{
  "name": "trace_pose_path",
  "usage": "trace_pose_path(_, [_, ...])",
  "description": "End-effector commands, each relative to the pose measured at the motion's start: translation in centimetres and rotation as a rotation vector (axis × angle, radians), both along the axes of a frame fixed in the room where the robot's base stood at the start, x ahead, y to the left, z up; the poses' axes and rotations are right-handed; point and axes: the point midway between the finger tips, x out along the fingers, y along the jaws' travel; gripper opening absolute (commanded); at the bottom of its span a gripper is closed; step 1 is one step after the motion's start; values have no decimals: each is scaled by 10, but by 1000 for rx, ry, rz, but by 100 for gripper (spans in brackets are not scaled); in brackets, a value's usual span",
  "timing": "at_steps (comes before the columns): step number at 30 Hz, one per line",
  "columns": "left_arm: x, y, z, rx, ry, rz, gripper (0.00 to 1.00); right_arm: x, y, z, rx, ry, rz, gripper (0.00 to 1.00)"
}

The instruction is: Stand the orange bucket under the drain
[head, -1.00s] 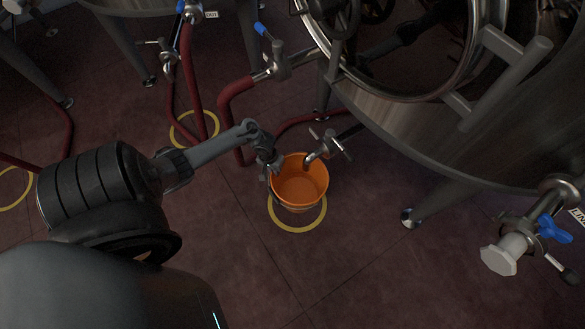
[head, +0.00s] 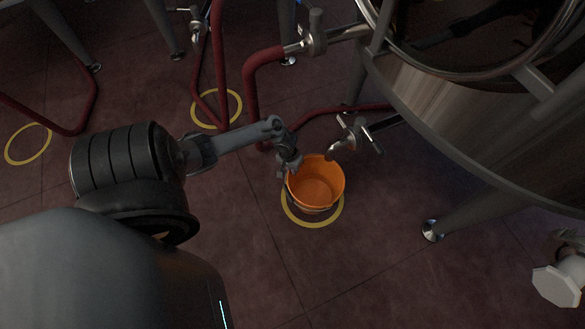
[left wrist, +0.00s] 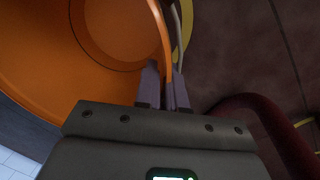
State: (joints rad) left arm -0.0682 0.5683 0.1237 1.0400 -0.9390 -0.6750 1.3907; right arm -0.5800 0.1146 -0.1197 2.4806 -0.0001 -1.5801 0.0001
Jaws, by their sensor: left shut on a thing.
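The orange bucket (head: 318,184) is upright over a yellow floor ring (head: 322,221) in the head view, and looks empty. My left gripper (head: 287,166) is shut on the bucket's left rim. In the left wrist view the gripper's fingers (left wrist: 163,88) pinch the rim of the bucket (left wrist: 60,60). The drain (head: 341,143), a metal outlet with a valve handle, reaches out from the large tank just behind the bucket's back right rim. I cannot tell whether the bucket's base touches the floor. My right gripper is not in view.
The large steel tank (head: 430,110) stands at the right, with a leg (head: 470,218) on the floor. Red hoses (head: 250,90) run behind the bucket. Other yellow rings (head: 217,122) mark the floor. The floor in front of the bucket is clear.

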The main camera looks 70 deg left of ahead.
Motion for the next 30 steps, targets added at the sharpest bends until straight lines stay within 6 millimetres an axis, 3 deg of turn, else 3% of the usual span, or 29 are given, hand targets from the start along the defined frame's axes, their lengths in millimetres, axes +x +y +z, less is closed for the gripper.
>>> trace_pose_path(2, [1,1,-7,1,-2,0,0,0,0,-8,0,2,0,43])
trace_pose_path(14, [1,0,-8,1,-2,0,0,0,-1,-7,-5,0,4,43])
trace_pose_path(15, [1,0,-9,1,-1,-1,12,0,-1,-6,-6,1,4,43])
trace_pose_path(20, [0,0,-9,1,-1,-1,35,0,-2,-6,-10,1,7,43])
trace_pose_path(30, [0,0,-7,1,-1,0,35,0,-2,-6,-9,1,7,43])
